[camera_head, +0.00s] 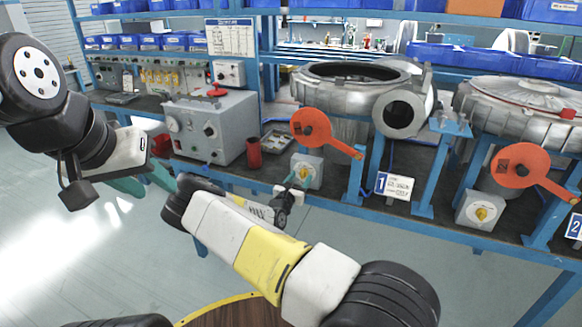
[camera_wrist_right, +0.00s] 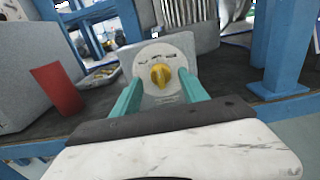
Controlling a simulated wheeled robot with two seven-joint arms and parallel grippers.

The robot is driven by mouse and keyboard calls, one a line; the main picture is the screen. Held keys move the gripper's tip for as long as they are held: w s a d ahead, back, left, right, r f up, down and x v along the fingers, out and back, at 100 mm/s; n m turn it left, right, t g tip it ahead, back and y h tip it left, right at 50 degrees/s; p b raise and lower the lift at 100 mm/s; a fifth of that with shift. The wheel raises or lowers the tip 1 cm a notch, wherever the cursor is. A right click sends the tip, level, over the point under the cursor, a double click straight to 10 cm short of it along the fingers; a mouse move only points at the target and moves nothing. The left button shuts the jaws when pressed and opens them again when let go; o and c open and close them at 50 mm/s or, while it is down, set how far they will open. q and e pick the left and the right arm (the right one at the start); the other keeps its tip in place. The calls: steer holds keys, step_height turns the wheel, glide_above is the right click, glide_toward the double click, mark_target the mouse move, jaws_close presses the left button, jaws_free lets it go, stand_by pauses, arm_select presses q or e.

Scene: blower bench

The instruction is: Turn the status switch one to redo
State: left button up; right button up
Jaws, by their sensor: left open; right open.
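Status switch one is a light grey box (camera_head: 313,168) with a yellow knob (camera_head: 303,173), on the bench beside the label "1". In the right wrist view the knob (camera_wrist_right: 161,76) stands roughly upright on a pale round dial (camera_wrist_right: 160,60), whose lettering is too small to read. My right gripper (camera_wrist_right: 160,80) is open, its teal fingers pointing at the switch, one on each side of the knob. A gap shows between knob and fingers; I cannot tell how deep the tips reach. My left gripper (camera_head: 146,182) is open and empty, in front of the bench at left.
A red-orange disc on an arm (camera_head: 312,126) stands just above the switch. A red cylinder (camera_head: 253,153) and a grey control box (camera_head: 211,127) stand to the left. A second switch box (camera_head: 480,211) stands at right. Blue frame posts (camera_head: 357,176) rise right of switch one.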

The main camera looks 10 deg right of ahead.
steer(key=shift+w+d, duration=0.35)
steer(key=shift+w, duration=0.1)
steer(key=shift+c, duration=0.2)
jaws_close()
steer(key=shift+n, duration=4.4)
